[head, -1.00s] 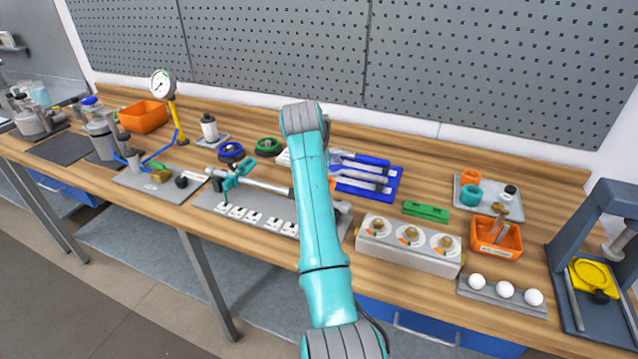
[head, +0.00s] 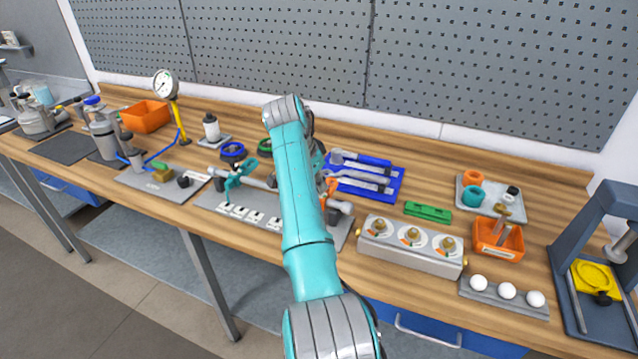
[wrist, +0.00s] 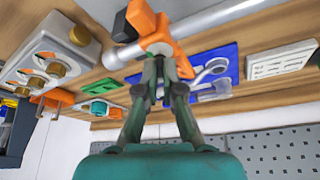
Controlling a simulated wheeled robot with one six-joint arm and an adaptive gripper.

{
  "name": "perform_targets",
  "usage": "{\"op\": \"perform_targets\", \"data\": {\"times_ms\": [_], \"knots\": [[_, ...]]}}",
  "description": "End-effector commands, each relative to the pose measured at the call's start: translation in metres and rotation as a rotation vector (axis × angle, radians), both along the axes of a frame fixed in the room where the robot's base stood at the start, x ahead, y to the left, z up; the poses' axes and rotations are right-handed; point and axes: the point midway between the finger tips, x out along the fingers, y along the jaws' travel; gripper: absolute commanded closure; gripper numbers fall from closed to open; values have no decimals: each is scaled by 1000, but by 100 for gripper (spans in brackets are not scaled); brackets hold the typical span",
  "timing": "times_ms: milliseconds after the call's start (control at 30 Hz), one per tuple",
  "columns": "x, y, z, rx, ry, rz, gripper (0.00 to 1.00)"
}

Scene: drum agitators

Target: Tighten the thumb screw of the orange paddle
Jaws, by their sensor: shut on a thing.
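The orange paddle (head: 332,187) sits on a long grey shaft (head: 342,206) over the bench, partly hidden behind my arm in the head view. In the wrist view the paddle (wrist: 156,40) is close up, around the shaft (wrist: 215,24), with a dark block (wrist: 121,27) beside its upper arm. My gripper (wrist: 163,57) is closed at the paddle's hub, its two fingertips close together against the orange part. I cannot make out the thumb screw between or behind the fingertips. My gripper is hidden behind my arm in the head view.
A teal paddle (head: 236,178) is farther left along the shaft. A blue tray (head: 358,190) with tools lies behind the shaft's right end. A grey box with brass knobs (head: 411,247) stands to the right, with a green block (head: 428,211) behind it.

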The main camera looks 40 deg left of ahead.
Motion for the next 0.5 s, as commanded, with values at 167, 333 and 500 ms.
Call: {"op": "perform_targets", "data": {"times_ms": [167,333,500], "knots": [[1,1,5,6,-8,-1,100],[1,1,6,6,-8,-1,89],[1,1,4,4,-5,0,69]]}}
